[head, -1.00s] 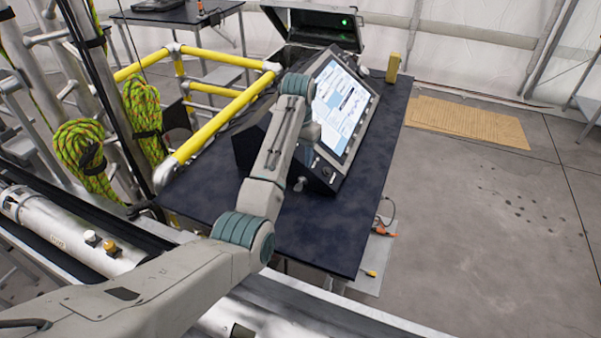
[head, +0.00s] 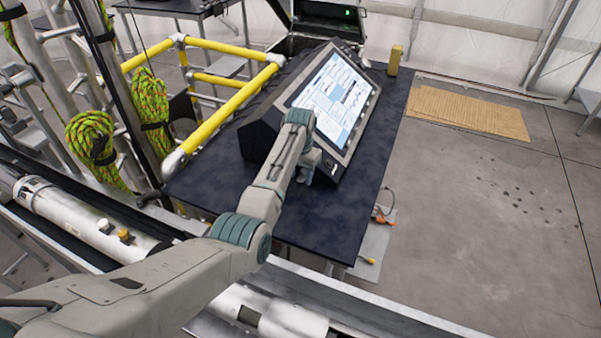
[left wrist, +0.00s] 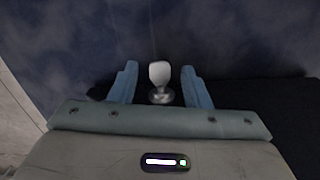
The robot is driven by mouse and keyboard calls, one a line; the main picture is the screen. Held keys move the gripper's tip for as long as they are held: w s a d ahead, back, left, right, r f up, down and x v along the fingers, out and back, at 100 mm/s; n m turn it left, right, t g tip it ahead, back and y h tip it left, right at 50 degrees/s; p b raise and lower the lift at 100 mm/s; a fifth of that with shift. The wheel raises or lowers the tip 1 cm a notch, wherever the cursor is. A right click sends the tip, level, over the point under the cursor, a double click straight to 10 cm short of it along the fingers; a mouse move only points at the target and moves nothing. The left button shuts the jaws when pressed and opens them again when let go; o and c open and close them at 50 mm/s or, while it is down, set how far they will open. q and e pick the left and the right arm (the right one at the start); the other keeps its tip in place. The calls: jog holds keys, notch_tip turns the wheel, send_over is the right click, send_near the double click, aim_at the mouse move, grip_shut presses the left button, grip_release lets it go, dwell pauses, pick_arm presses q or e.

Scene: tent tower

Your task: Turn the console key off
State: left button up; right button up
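The console (head: 262,140), a dark sloped box with a lit screen (head: 335,95), stands on a dark table. My left arm reaches to its lower front, with the left gripper (head: 307,172) small and partly hidden by my wrist. In the left wrist view my left gripper (left wrist: 159,70) is open, its two blue fingers apart. A pale key (left wrist: 160,73) on a round metal base stands between them, with a gap visible on each side. The key is hidden behind my arm in the head view. My right gripper is in neither view.
A yellow railing (head: 225,110) runs beside the console on the left. A small yellow object (head: 395,60) stands at the table's far right corner. The dark tabletop (head: 345,215) is bare in front and to the right of the console.

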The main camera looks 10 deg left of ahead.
pick_arm(q)
jog(key=c, duration=0.4)
jog(key=shift+c, duration=1.4)
grip_shut()
jog(key=shift+a+h, duration=0.15)
jog(key=shift+h, duration=0.15)
jog(key=shift+a+h, duration=0.1)
jog(key=shift+h, duration=0.3)
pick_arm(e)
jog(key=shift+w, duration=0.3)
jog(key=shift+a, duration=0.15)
pick_arm(q)
jog(key=o, duration=0.8)
grip_release()
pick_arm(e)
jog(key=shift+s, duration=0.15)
